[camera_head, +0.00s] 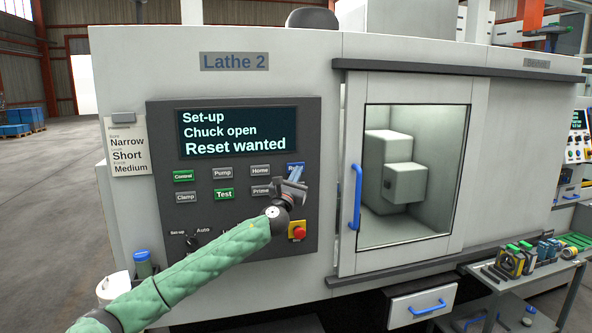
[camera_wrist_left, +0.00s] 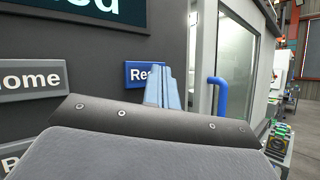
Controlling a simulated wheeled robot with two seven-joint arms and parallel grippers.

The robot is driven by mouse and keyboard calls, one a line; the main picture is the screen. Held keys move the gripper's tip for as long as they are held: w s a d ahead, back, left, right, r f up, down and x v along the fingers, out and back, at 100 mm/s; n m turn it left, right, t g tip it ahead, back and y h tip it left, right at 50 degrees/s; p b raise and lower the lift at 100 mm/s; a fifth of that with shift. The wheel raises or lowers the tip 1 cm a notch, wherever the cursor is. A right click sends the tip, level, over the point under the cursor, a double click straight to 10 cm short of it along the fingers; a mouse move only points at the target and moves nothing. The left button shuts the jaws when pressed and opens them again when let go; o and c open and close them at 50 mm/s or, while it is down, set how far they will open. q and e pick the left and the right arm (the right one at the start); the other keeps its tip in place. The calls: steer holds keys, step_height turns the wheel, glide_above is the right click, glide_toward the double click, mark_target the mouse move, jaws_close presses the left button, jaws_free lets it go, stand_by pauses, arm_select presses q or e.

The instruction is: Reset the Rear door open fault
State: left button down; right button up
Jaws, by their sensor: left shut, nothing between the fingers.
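The Lathe 2 control panel (camera_head: 222,215) has a screen (camera_head: 238,133) reading "Set-up", "Chuck open", "Reset wanted". The blue Reset button (camera_head: 294,168) is at the panel's upper right, partly hidden by my left gripper (camera_head: 296,180). In the left wrist view the Reset button (camera_wrist_left: 138,74) shows its first letters. The shut, empty fingertips of my left gripper (camera_wrist_left: 165,85) cover its right part; I cannot tell whether they touch it. The Control button (camera_head: 184,176) and Test button (camera_head: 224,194) are green. My right gripper is not in view.
A red stop knob (camera_head: 298,231) on a yellow plate sits below my left gripper. The lathe door (camera_head: 405,175) with a blue handle (camera_head: 355,197) is right of the panel. A cart with tools (camera_head: 525,272) stands at the lower right.

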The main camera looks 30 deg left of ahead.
arm_select(q)
steer(key=shift+w+a, duration=0.25)
steer(key=shift+a, duration=0.05)
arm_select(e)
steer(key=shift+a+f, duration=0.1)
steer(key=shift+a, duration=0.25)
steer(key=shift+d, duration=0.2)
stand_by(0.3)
arm_select(q)
steer(key=shift+a, duration=0.1)
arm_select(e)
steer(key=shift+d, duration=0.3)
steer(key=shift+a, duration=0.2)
arm_select(q)
steer(key=shift+s+d, duration=0.45)
steer(key=shift+d, duration=0.15)
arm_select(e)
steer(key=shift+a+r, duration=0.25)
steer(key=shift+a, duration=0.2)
